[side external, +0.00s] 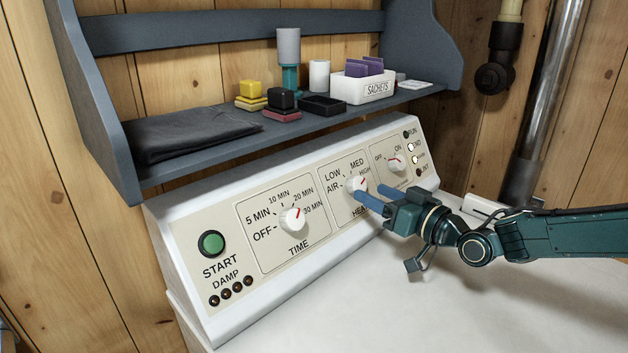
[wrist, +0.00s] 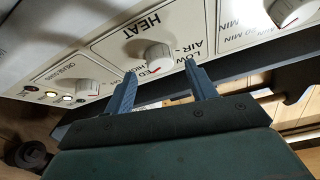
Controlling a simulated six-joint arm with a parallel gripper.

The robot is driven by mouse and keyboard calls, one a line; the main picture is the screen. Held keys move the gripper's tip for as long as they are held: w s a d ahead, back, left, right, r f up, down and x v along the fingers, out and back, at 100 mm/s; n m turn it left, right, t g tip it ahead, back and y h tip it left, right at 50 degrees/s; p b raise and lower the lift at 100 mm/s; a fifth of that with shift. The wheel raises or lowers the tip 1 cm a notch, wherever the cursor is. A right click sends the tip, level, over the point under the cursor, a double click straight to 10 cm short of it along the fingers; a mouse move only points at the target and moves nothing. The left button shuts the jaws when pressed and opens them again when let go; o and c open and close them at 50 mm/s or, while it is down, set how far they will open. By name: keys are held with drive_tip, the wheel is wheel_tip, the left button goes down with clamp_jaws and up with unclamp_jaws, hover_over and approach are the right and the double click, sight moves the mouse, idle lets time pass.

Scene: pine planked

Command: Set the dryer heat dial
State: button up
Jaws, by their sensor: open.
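The heat dial (side external: 356,184) is a white knob with a red pointer on the middle section of the sloping dryer panel. It also shows in the wrist view (wrist: 157,56). Its pointer is toward the MED and HIGH side; the exact mark is hard to tell. My gripper (side external: 362,194) is at the dial, its blue fingers reaching toward the panel and partly covering the HEAT label. In the wrist view my gripper (wrist: 160,70) is open, with one finger on each side of the dial. I see gaps between the fingers and the knob there.
The time dial (side external: 292,219) and green start button (side external: 211,244) are to the left. An on/off dial (side external: 396,164) and indicator lights are to the right. A grey shelf (side external: 215,150) with a sachets box (side external: 364,87) overhangs the panel. The white top (side external: 420,310) in front is mostly clear.

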sight(356, 186)
drive_tip(key=shift+x, duration=1.35)
drive_tip(key=c, duration=1)
